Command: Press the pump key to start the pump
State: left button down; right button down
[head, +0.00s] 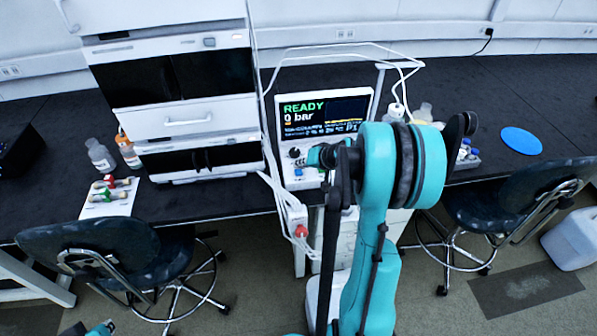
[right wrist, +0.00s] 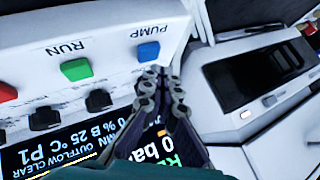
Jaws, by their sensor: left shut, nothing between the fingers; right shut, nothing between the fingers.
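The pump key is a blue square button (right wrist: 148,51) under the label PUMP on a white panel in the right wrist view. It also shows in the head view (head: 298,171) below the screen. My right gripper (right wrist: 158,76) is shut and empty, its fingertips close beside the blue key. I cannot tell whether they touch the panel. In the head view the right gripper (head: 318,156) is at the panel, partly hidden by my arm. The screen (head: 322,113) reads READY and 0 bar. Part of my left gripper (head: 104,327) shows at the bottom left edge, away from the bench.
A green key (right wrist: 76,69) labelled RUN and a red key (right wrist: 7,92) sit beside the pump key, with black knobs below. A white instrument stack (head: 180,85) stands left of the screen. Bottles (head: 101,155) stand left, a blue disc (head: 521,141) lies right. Chairs stand in front.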

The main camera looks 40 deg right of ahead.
aim_at(301, 172)
jog(key=shift+f+b, duration=0.35)
jog(key=shift+f, duration=0.05)
jog(key=shift+f, duration=0.45)
dwell(0.6)
dwell(0.3)
jog(key=shift+r+p, duration=0.55)
jog(key=shift+r, duration=0.4)
jog(key=shift+r+p, duration=1.9)
jog(key=shift+r, duration=0.65)
jog(key=shift+f, duration=0.1)
